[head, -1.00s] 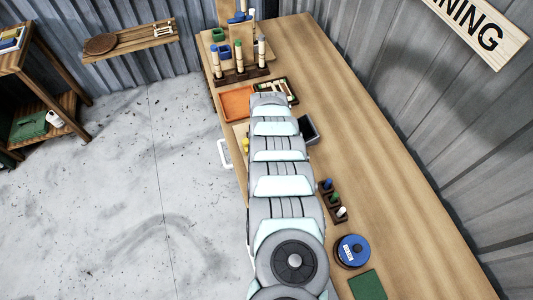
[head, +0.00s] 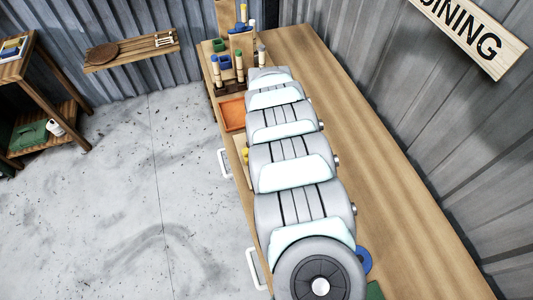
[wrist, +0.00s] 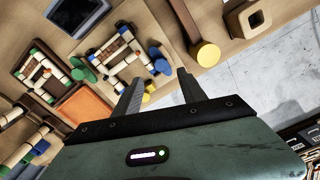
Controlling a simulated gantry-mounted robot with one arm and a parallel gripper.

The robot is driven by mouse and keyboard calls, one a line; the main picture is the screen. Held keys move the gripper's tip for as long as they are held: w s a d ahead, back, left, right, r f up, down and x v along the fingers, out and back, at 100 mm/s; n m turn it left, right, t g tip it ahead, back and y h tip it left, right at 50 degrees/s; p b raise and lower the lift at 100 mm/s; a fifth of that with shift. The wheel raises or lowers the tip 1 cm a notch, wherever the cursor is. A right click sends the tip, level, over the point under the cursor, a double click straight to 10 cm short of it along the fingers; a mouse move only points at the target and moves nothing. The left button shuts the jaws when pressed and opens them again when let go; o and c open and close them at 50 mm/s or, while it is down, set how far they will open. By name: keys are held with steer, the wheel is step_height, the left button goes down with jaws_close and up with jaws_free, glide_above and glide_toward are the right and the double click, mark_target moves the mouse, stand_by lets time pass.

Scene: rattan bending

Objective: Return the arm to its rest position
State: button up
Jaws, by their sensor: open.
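My gripper (wrist: 160,85) shows in the wrist view with its two fingers apart and nothing between them. Beyond the fingers lies a board (wrist: 108,52) with pale, green, blue and yellow pieces. The gripper appears above the bench, clear of these pieces. In the head view, my arm stretches along the wooden workbench (head: 350,120) and hides the gripper.
An orange tray (head: 232,114) and a rack with upright pegs (head: 239,68) stand at the bench's far end. In the wrist view, a dark tray (wrist: 75,14) and a yellow-ended part (wrist: 207,54) lie nearby.

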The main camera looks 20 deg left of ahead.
steer(key=shift+s+r, duration=0.1)
steer(key=shift+r, duration=0.2)
stand_by(0.4)
